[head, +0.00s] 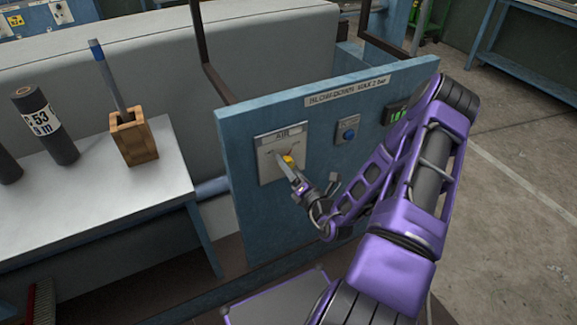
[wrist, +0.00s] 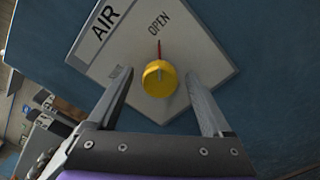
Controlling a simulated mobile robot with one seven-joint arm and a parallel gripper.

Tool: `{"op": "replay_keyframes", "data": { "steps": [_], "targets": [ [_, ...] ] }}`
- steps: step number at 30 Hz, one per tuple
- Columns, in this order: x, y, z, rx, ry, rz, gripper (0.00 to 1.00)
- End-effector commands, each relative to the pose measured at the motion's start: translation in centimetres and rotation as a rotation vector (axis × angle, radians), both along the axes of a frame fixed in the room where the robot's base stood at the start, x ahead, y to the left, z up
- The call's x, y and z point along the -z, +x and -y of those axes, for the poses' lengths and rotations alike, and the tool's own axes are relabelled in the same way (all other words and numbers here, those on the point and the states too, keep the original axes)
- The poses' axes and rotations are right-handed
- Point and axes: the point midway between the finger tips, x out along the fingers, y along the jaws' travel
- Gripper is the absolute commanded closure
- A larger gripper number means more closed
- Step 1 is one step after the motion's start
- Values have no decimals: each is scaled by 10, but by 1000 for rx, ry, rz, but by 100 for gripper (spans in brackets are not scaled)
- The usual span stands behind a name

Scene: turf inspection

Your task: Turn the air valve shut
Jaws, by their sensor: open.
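The air valve is a round yellow knob (wrist: 160,78) on a pale square plate (wrist: 195,55) marked AIR and OPEN. Its red pointer (wrist: 158,48) points toward the word OPEN in the wrist view. In the head view the knob (head: 288,160) shows on the plate (head: 268,168) fixed to a blue upright panel. My gripper (head: 291,171) is in front of the plate. In the wrist view my gripper (wrist: 164,88) is open, with one finger on each side of the knob and a visible gap at both sides. I cannot tell how deep the fingertips reach.
The blue panel (head: 240,150) also carries a blue button (head: 348,134) and a green-lit display (head: 396,113). At left, a white table (head: 90,215) holds a wooden block (head: 133,140) with a blue-ended tool and dark cylinders (head: 47,125). Open floor lies at right.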

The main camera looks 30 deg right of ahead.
Motion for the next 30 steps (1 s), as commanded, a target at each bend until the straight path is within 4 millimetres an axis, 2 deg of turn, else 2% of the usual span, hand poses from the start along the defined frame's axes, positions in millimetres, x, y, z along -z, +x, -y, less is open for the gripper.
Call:
{"op": "replay_keyframes", "data": {
  "steps": [3, 11, 25, 30],
  "targets": [
    [0, 6, -1, -1, 1, -1, 16],
    [0, 7, -1, 0, 1, -1, 16],
    [0, 7, -1, -1, 1, -1, 99],
    [0, 7, -1, -1, -5, 0, 100]
  ]
}}
